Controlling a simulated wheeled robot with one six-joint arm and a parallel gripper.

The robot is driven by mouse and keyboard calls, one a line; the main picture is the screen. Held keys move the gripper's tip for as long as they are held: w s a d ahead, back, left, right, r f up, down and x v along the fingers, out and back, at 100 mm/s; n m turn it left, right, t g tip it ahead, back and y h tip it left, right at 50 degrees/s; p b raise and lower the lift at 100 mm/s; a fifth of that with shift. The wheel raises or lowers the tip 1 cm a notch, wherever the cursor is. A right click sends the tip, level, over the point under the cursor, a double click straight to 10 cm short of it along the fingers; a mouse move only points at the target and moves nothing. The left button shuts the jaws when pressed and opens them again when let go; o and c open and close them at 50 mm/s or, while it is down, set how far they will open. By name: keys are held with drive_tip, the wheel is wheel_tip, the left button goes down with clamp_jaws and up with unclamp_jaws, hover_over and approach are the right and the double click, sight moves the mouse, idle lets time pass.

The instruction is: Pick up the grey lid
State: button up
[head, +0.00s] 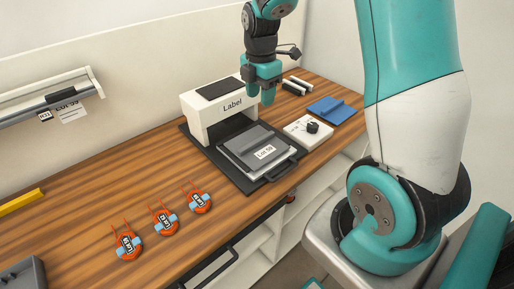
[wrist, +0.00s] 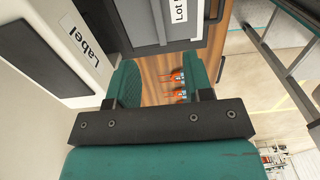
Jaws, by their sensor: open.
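The grey lid (head: 247,138) appears as a flat grey panel with a white lot label, on a black tray (head: 236,177) in front of the white "Label" machine (head: 203,121). A grey panel with a lot label, which looks like the same lid (wrist: 150,22), shows at the top of the wrist view, cut off by the frame edge. My gripper (head: 261,95) is open and empty. It hangs above the bench behind the lid, at the right end of the "Label" machine.
A white box with a black knob (head: 308,129) stands right of the tray, with a blue item (head: 332,110) beyond. Three orange wire coils (head: 164,221) lie front left. A wall rack (head: 48,97) and yellow bar (head: 20,201) are at left. The wood between coils and yellow bar is clear.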

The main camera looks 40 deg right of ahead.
hover_over(258, 140)
drive_tip(key=f, duration=1)
drive_tip(key=shift+s+d, duration=0.1)
drive_tip(key=shift+s, duration=0.2)
drive_tip(key=f, duration=0.5)
drive_tip(key=shift+w+f, duration=0.3)
clamp_jaws()
